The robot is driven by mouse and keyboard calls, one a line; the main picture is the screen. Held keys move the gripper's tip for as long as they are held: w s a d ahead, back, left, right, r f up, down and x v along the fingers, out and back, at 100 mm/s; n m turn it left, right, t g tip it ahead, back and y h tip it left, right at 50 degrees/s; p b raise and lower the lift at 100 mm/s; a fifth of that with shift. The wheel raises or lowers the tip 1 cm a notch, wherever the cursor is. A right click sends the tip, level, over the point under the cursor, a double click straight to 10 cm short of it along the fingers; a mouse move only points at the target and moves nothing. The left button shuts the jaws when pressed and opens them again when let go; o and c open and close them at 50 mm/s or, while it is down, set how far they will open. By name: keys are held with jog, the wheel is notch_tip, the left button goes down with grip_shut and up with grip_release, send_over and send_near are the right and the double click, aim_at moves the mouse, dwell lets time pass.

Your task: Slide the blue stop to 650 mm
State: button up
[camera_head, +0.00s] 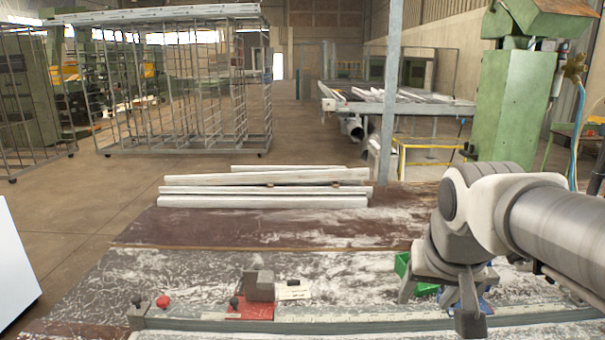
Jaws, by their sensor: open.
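A long grey rail (360,324) with a pale scale strip runs left to right along the front of the bench. A small blue part (486,305), which looks like the blue stop, shows at the rail behind my gripper and is mostly hidden. My gripper (438,308) points down over the right part of the rail. Its fingers are apart, and I see nothing held between them. I cannot tell whether a finger touches the blue part. The scale numbers are too small to read.
A red stop (249,308) with a grey block (259,285) sits at the rail, left of centre. A small white label (294,289) is beside it. A red knob (163,301) is near the rail's left end. A green bin (420,289) is behind my gripper. White profiles (262,202) lie farther back.

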jog(key=s+a+f+n+y, duration=0.1)
jog(key=s+a+f+n, duration=0.1)
jog(key=s, duration=0.7)
jog(key=shift+s+a+f+n, duration=0.15)
jog(key=shift+a+f+n, duration=0.25)
jog(key=shift+a, duration=0.6)
jog(key=shift+d, duration=0.1)
